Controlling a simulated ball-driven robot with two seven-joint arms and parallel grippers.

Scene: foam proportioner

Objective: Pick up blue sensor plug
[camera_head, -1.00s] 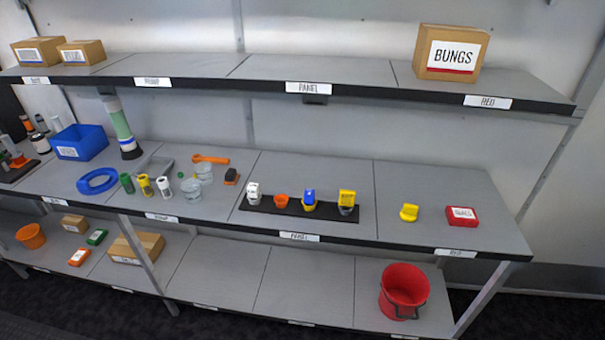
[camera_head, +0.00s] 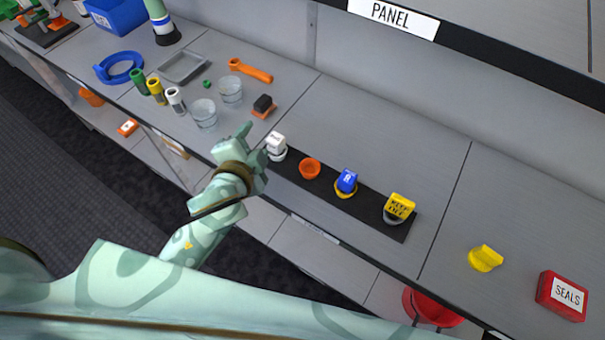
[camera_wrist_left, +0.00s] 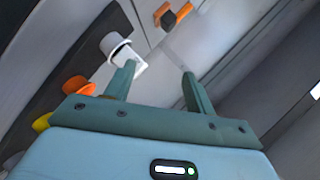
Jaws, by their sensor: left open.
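The blue sensor plug (camera_head: 347,181) sits in a yellow ring on the black strip (camera_head: 375,208), third from the left in the row. My left gripper (camera_head: 256,141) is open and empty at the left end of the strip, close to the white plug (camera_head: 276,145). In the left wrist view the open fingers (camera_wrist_left: 158,78) have the white plug (camera_wrist_left: 118,47) beside the left finger; I cannot tell if they touch. The orange cup (camera_wrist_left: 78,86) lies further left there, and the blue plug does not show. My right gripper is not in view.
On the strip, the orange cup (camera_head: 310,168) and a yellow tagged plug (camera_head: 399,207) flank the blue plug. Clear cups (camera_head: 204,115) and an orange-black block (camera_head: 263,106) stand behind left. A yellow piece (camera_head: 485,258) and a red SEALS box (camera_head: 563,296) lie right. The shelf behind the strip is bare.

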